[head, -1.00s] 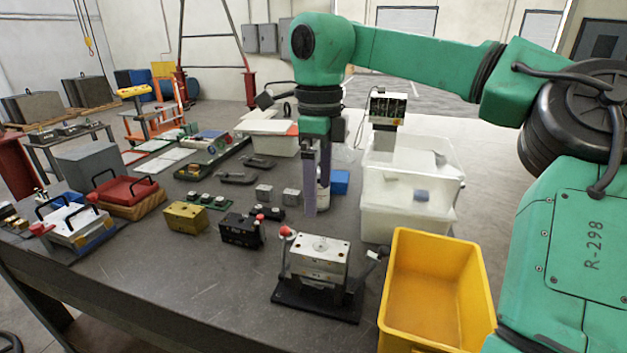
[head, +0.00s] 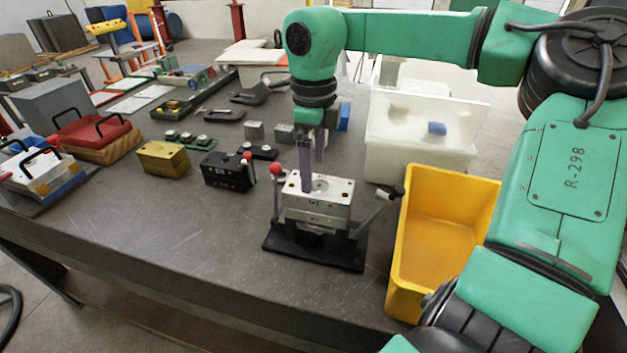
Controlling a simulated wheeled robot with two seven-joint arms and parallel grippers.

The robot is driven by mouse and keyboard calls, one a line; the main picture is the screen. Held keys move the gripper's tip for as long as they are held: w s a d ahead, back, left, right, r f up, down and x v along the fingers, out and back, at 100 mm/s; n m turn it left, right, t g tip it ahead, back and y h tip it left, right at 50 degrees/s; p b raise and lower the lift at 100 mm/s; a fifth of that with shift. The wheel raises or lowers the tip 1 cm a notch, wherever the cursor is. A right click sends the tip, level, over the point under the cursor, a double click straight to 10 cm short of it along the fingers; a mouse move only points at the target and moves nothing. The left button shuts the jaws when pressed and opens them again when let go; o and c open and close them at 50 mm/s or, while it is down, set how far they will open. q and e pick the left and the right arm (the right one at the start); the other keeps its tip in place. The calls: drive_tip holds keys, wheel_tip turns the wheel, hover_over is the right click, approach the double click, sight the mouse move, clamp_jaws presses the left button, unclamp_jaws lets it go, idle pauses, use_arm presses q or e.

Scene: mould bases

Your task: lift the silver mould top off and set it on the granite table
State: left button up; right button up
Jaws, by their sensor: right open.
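The silver mould top (head: 333,187) sits on its mould, which stands on a black base plate (head: 315,250) on the dark grey granite table (head: 190,240). A lever with a red knob (head: 276,169) rises at the mould's left, and a lever with a black knob (head: 396,191) slants out at its right. My right gripper (head: 312,174) points down with its fingers apart and empty. Its near fingertip overlaps the back left of the mould top in the picture; I cannot tell whether it touches. My left gripper is not in view.
A yellow bin (head: 435,240) stands right of the mould, with a white tub (head: 425,150) behind it. A black block (head: 228,172) and a brass block (head: 162,157) lie to the left. The table's front left is clear.

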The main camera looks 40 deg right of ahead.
sight(314, 184)
wheel_tip(314, 184, down, 6)
drive_tip(key=shift+f+p, duration=0.1)
drive_tip(key=shift+p, duration=0.3)
clamp_jaws()
drive_tip(key=shift+w+r+p, duration=0.1)
drive_tip(key=shift+r+p, duration=1.2)
drive_tip(key=shift+r, duration=0.85)
